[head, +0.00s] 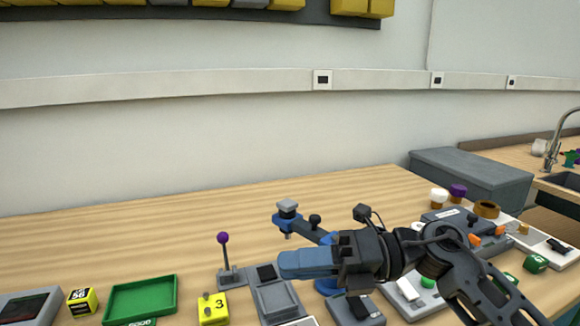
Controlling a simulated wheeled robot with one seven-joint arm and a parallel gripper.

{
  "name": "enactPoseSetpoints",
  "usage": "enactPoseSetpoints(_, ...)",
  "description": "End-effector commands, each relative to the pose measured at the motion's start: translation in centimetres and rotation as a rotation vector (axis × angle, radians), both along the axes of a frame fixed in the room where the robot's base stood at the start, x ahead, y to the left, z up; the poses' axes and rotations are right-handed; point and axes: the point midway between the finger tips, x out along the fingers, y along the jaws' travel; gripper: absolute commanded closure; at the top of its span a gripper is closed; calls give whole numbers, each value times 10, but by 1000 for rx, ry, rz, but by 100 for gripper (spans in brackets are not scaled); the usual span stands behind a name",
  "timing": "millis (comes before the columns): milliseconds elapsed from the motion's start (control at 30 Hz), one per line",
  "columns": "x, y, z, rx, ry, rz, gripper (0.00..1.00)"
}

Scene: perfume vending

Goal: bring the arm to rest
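My gripper (283,264) reaches in from the lower right, above the wooden bench. Its blue fingers point left and show side-on, so I cannot tell whether they are open or shut. No held object shows at the fingertips. The rest of my arm extends to the lower right corner. A blue device (300,225) with a grey-capped end stands just behind the gripper and is partly hidden by it.
Below and left are a lever with a purple knob (223,240), a grey tray (277,298), a yellow block (212,308), a green tray (140,296) and a yellow-black cube (82,301). A grey box (470,178) stands right. The bench's back left is clear.

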Motion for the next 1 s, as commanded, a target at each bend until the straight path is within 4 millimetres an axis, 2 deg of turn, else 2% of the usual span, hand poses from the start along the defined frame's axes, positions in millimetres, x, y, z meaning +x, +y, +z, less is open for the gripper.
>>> enactPoseSetpoints(33, -12, 15, 11, 103, 30, -1, 79)
enactPoseSetpoints(200, -40, 37, 46, 414, 139, -31, 79)
enactPoseSetpoints(333, -58, 38, 64, 631, 244, -70, 79)
enactPoseSetpoints(467, -74, 28, 72, 829, 363, -123, 79)
enactPoseSetpoints(567, -86, 16, 70, 967, 464, -171, 79)
enactPoseSetpoints(733, -108, -10, 52, 1172, 646, -272, 79)
enactPoseSetpoints(1000, -157, -57, -1, 1412, 953, -478, 79)
